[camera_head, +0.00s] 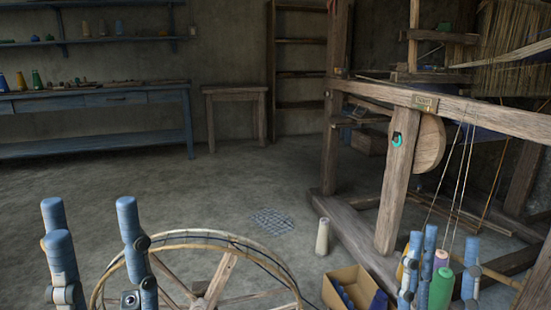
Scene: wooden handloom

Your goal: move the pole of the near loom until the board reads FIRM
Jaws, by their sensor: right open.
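The near wooden loom (480,112) stands at the right. A slanting wooden pole (398,185) with a teal ring near its top stands at its front, beside a round wooden disc (430,145). A small board (425,102) is on the top beam; its lettering is too small to read surely. My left gripper (90,215) is at the bottom left, its blue fingers wide apart and empty, far from the pole. My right gripper (443,243) is at the bottom right, open, below and right of the pole, apart from it.
A spinning wheel (217,280) stands between my grippers. A cardboard box (350,275) holds dark blue things, and a pale cone (322,237) stands behind it. A green spool (441,290) shows between my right fingers.

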